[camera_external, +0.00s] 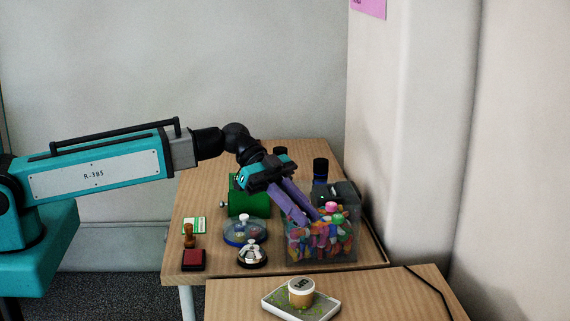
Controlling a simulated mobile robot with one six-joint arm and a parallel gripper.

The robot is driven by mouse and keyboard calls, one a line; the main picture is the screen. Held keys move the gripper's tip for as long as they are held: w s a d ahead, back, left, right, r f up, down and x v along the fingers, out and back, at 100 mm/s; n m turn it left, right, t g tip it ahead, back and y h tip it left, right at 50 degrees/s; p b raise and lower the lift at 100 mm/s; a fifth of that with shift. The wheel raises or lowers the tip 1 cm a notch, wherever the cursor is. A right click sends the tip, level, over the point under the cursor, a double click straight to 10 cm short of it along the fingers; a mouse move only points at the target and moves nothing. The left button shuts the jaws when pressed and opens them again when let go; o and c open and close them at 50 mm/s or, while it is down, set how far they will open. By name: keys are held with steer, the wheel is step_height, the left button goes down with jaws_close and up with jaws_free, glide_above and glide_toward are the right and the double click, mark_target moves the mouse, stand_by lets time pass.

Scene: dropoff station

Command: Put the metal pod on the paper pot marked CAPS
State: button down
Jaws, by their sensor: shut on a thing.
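The paper pot (301,294) is a small tan tub with a pale top bearing dark lettering. My gripper (313,219) has long purple fingers that point down and right at the top of a clear bin (345,250) full of colourful pieces, behind the pot. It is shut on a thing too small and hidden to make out. I cannot pick out the metal pod for certain.
Left of the bin are a silver-and-black bell (252,254), a round blue-based dish (244,231), a green box (250,201), a wooden stamp (189,236) and a red pad (192,260). A dark bottle (320,172) stands behind.

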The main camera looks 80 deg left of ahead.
steer(key=d, duration=0.4)
glide_above(302, 283)
steer(key=shift+f, duration=2.55)
steer(key=shift+f+p, duration=0.45)
steer(key=shift+f, duration=1.75)
steer(key=shift+f, duration=0.1)
steer(key=shift+f+p, duration=0.35)
steer(key=shift+f, duration=1.3)
steer(key=shift+f, duration=0.15)
